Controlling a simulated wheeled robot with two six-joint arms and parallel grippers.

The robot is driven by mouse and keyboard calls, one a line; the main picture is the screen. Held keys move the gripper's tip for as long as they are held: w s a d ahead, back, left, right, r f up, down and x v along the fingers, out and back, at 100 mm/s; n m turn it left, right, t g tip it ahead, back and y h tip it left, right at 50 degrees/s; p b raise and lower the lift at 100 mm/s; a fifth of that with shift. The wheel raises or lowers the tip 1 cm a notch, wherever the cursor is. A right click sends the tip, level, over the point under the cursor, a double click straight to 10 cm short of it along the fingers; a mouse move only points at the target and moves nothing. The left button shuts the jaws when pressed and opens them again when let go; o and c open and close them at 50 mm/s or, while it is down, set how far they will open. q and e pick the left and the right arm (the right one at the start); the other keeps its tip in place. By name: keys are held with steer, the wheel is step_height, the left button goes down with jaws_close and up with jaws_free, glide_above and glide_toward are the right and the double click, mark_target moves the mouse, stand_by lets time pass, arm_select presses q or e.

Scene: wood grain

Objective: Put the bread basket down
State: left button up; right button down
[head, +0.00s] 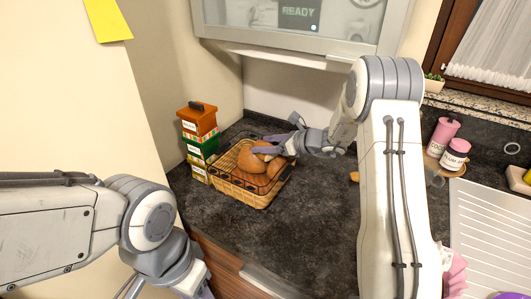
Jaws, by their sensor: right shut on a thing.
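The bread basket (232,191) is a tan woven basket with brown bread (252,160) in it. It is at the back left of the dark counter, beside the stacked boxes. It looks level and at or very near the counter top; a small gap under it cannot be made out. My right gripper (268,148) reaches in from the right and is shut on the basket at its far side. The exact grip is partly hidden by the bread and the fingers. My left gripper (207,292) is cut off at the bottom edge, far from the basket, and its opening does not show.
A stack of colored boxes (200,146) stands against the left wall, close to the basket. Pink-labeled jars (455,154) stand on a small board at the right, near a white drainer (492,235). The dark counter (300,230) in front of the basket is clear.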

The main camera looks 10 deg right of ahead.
mark_target(253, 167)
step_height(253, 167, down, 4)
steer(key=shift+r+p, duration=0.25)
steer(key=shift+p, duration=0.3)
steer(key=shift+f, duration=0.2)
steer(key=shift+f, duration=0.15)
jaws_free()
